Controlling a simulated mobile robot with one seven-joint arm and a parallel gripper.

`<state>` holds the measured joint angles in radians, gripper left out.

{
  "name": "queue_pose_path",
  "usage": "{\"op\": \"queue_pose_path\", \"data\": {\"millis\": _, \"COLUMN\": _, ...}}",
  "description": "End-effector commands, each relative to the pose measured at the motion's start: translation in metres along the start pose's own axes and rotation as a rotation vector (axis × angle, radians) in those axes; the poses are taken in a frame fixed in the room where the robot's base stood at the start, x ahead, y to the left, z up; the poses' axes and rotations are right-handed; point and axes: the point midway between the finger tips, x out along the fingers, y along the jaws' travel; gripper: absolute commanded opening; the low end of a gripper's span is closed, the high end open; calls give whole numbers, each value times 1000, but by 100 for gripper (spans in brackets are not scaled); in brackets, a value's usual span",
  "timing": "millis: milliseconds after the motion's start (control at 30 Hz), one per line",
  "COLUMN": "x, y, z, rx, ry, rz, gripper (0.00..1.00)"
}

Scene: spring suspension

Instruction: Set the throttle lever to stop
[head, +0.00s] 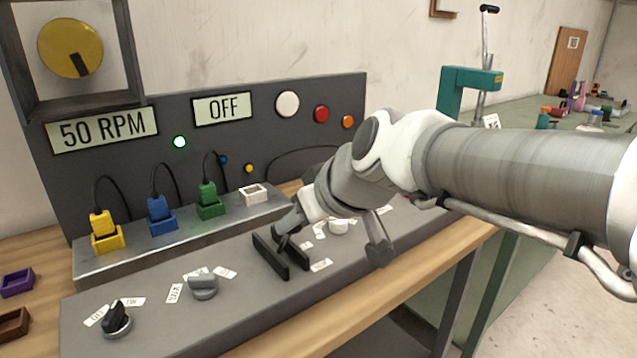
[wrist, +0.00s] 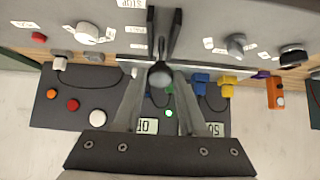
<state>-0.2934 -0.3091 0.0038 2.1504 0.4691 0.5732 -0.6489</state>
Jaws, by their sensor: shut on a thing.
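The throttle lever stands in a slot between two black rails (head: 270,257) on the sloping grey console. My gripper (head: 286,228) is shut on this knob, with one finger on each side, as the wrist view (wrist: 159,80) shows. In the head view my gripper hides the knob, which is near the rails' far end, toward the sockets. White labels lie beside the rails. A STOP label (wrist: 131,4) is at the top of the wrist view, near the rails' front end.
A grey knob (head: 203,286) and a black knob (head: 116,320) are left of the rails. A white knob (head: 338,227) is to the right. Yellow, blue and green plugs stand behind. Displays read 50 RPM (head: 103,129) and OFF (head: 222,108).

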Motion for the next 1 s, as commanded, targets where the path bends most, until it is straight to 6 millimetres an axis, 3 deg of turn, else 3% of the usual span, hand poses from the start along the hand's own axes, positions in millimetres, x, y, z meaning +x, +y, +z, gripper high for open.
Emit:
{"op": "queue_pose_path", "data": {"millis": 33, "x": 4, "y": 0, "z": 10, "rx": 1, "ry": -24, "rz": -6, "gripper": 0}}
{"op": "queue_pose_path", "data": {"millis": 367, "x": 4, "y": 0, "z": 10, "rx": 1, "ry": -26, "rz": -5, "gripper": 0}}
{"op": "queue_pose_path", "data": {"millis": 400, "x": 4, "y": 0, "z": 10, "rx": 2, "ry": -26, "rz": -5, "gripper": 46}}
{"op": "queue_pose_path", "data": {"millis": 533, "x": 3, "y": 0, "z": 9, "rx": 1, "ry": -21, "rz": -4, "gripper": 70}}
{"op": "queue_pose_path", "data": {"millis": 867, "x": 1, "y": 0, "z": 5, "rx": 1, "ry": -14, "rz": -3, "gripper": 71}}
{"op": "queue_pose_path", "data": {"millis": 1000, "x": -13, "y": 0, "z": 3, "rx": 0, "ry": -10, "rz": -2, "gripper": 71}}
